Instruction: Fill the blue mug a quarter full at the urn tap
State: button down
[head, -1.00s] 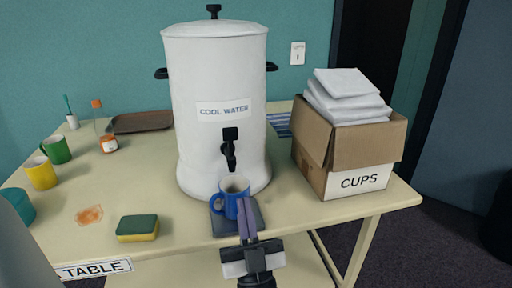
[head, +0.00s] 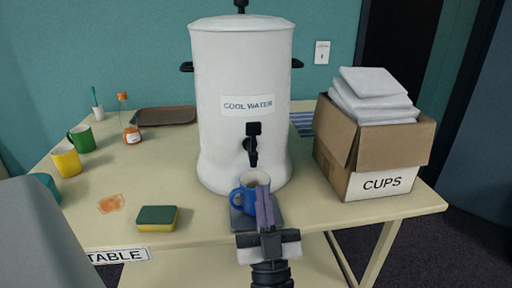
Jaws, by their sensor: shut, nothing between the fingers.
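The blue mug (head: 243,198) stands upright on a dark tray (head: 241,222) below the tap, its handle to the left. My gripper (head: 264,194) is in front of the mug and covers its right side. Its fingers are shut with nothing between them; whether they touch the mug I cannot tell. The white urn (head: 218,148), labelled "COOL WATER", stands behind the mug. Its black tap (head: 253,145) points down over the mug. No stream of water shows, and the level inside the mug is too small to tell.
A sponge (head: 157,217), an orange stain (head: 110,204), a yellow mug (head: 66,161), a green mug (head: 81,138), a small bottle (head: 131,135) and a brown tray (head: 166,117) are on the left of the table.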

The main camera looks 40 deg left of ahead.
aim_at(255, 127)
jog(key=shift+w+a+r+b, duration=0.15)
jog(key=shift+w+a+r, duration=0.9)
jog(key=shift+a, duration=0.2)
jog(key=shift+w+a+r+b, duration=0.2)
jog(key=shift+w+a+r, duration=0.8)
jog(key=shift+w+a, duration=0.25)
jog(key=shift+w+a+r+b, duration=0.15)
jog(key=shift+w+a+r, duration=0.9)
jog(key=shift+a, duration=0.2)
jog(key=shift+w, duration=0.15)
